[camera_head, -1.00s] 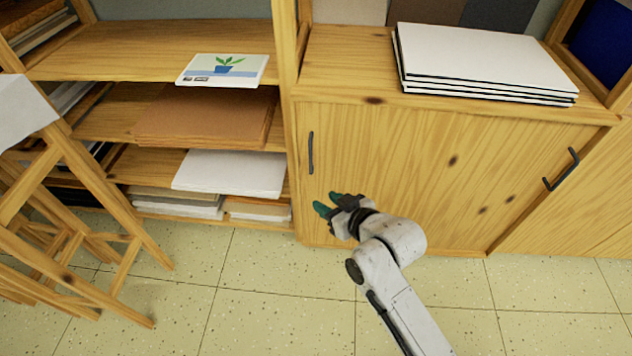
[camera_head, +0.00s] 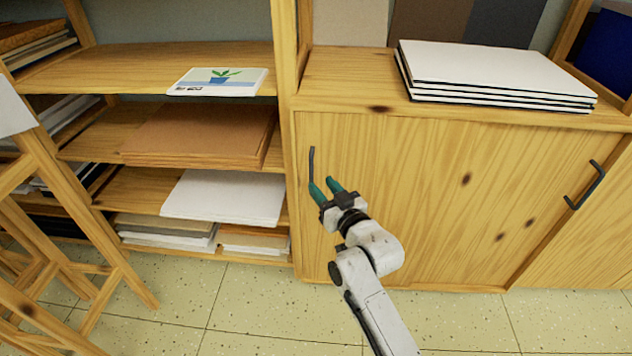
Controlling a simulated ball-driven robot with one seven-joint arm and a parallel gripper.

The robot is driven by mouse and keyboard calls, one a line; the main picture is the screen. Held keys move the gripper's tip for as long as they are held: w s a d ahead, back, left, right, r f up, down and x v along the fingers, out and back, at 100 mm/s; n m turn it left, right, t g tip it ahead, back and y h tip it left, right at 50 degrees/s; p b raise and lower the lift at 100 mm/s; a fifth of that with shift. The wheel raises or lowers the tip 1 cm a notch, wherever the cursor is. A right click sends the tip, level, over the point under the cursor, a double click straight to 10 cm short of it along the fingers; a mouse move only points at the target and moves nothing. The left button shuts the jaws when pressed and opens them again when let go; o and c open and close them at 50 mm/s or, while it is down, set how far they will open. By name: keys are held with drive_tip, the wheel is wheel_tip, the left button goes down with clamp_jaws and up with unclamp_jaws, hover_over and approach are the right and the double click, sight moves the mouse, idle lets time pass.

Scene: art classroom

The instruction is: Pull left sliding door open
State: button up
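The left sliding door (camera_head: 400,190) is a pale wooden panel with dark knots, and its left edge lies at the cabinet's left upright. Its dark vertical bar handle (camera_head: 311,165) is near that left edge. My gripper (camera_head: 324,187) has green fingers pointing up and left, with a gap between the tips. The left fingertip overlaps the lower end of the handle in the picture; I cannot tell whether they touch. Nothing shows between the fingers. A second dark handle (camera_head: 585,185) sits at the right, by the right door (camera_head: 594,225).
Open shelves (camera_head: 150,65) with boards and paper stand at the left. A wooden easel (camera_head: 85,225) stands in the left foreground. White boards (camera_head: 495,72) lie on the cabinet top. The tiled floor (camera_head: 260,300) in front is clear.

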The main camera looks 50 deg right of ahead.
sight(312, 175)
drive_tip(key=shift+b+x, duration=0.35)
drive_tip(key=shift+x, duration=1.8)
clamp_jaws()
